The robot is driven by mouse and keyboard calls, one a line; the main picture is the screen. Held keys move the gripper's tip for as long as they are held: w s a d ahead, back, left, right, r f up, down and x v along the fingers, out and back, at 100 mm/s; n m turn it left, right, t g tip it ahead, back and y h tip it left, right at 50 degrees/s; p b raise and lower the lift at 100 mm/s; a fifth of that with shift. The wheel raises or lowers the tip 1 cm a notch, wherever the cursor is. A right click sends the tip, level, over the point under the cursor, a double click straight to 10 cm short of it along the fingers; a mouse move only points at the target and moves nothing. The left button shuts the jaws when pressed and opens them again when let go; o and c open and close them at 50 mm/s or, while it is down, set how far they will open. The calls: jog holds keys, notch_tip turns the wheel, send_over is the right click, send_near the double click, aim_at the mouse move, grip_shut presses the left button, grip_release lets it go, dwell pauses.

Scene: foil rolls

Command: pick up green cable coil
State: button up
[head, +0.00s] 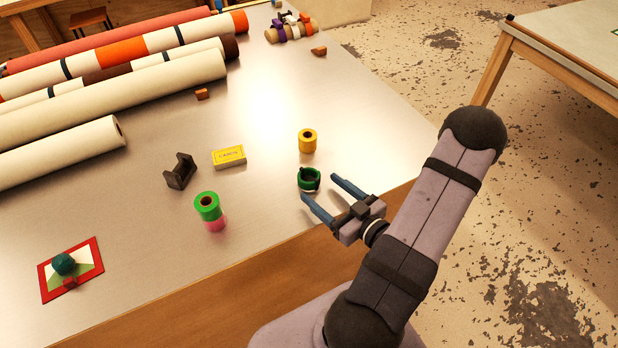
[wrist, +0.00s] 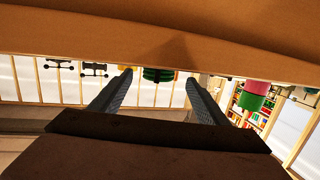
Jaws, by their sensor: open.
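The green cable coil (head: 309,186) is a dark green ring with an open centre, on the metal table near its front edge. My gripper (head: 318,186) is open and empty, with its blue-grey fingertips just short of the coil. In the wrist view, which looks upside down, the coil (wrist: 158,76) shows as stacked green bands in the gap between the two fingers (wrist: 159,76). It is partly cut off there by the table. I cannot tell whether any finger touches it.
A yellow roll (head: 307,141) stands behind the coil. A yellow box (head: 229,157) and a dark bracket (head: 180,171) lie farther back. Long rolls (head: 110,100) fill the back left.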

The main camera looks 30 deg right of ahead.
aim_at(309, 177)
jog(key=shift+p+x, duration=1.55)
jog(key=shift+x, duration=1.3)
jog(key=shift+w, duration=0.6)
jog(key=c, duration=1.2)
